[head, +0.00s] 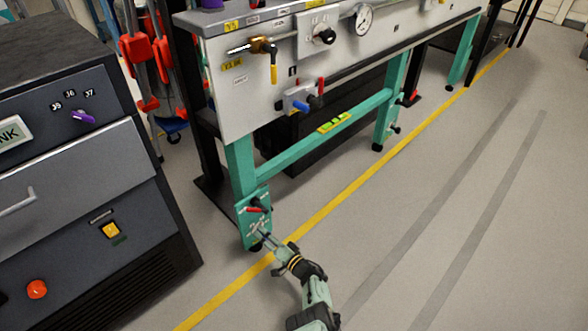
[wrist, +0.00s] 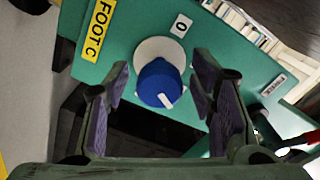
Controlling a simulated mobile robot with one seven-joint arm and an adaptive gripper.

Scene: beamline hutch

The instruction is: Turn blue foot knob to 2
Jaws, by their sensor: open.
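The blue foot knob (wrist: 160,84) sits on a white round plate (wrist: 152,52) on a green panel, in the wrist view. Its white pointer mark points down and slightly right in that view. A label "0" (wrist: 181,25) is above and right of the knob; no "2" is visible. A yellow "FOOT C" label (wrist: 101,29) is at upper left. My gripper (wrist: 164,77) is open, one finger on each side of the knob; I cannot tell whether they touch it. In the head view my gripper (head: 259,238) is at the green foot panel (head: 254,207), where the knob cannot be made out.
A red lever (wrist: 303,140) is at the wrist view's right edge, near a small white label (wrist: 273,86). In the head view a dark cabinet (head: 70,180) stands left of the green frame (head: 240,160). The floor (head: 440,250) on the right is clear.

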